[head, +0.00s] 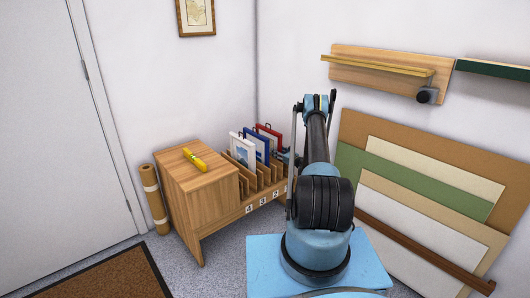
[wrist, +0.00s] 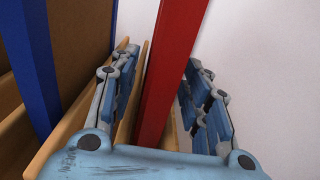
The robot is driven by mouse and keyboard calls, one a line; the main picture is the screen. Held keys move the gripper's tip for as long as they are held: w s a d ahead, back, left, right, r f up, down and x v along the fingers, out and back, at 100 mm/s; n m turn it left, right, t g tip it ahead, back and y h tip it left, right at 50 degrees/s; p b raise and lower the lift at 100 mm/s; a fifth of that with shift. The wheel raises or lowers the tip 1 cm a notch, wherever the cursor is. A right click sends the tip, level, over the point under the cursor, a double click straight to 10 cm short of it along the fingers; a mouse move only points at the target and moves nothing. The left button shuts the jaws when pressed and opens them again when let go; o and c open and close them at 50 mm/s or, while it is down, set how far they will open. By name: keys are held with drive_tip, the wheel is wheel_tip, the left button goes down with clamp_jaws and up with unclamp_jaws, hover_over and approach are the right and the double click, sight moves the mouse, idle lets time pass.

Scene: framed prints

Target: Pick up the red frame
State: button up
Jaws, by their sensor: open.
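The red frame (head: 268,138) stands upright in the rightmost part of the wooden slotted rack (head: 260,203) in the head view. In the wrist view the red frame (wrist: 172,72) runs up between the two fingers of my gripper (wrist: 158,100). My gripper is open, with one finger on each side of the red frame; the right finger stands clear of it, and a narrow gap shows at the left finger. In the head view my arm hides most of the gripper. The frame's lower end is hidden behind the gripper body.
A blue frame (head: 256,147) and a white frame (head: 241,155) stand in slots left of the red one. The blue frame (wrist: 38,62) also shows in the wrist view. Wooden dividers flank the slots. A yellow object (head: 194,159) lies on the cabinet top (head: 190,178). Boards (head: 425,190) lean against the right wall.

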drive_tip(key=shift+w, duration=0.1)
drive_tip(key=shift+c, duration=0.3)
drive_tip(key=shift+a, duration=0.2)
clamp_jaws()
drive_tip(key=shift+r, duration=0.15)
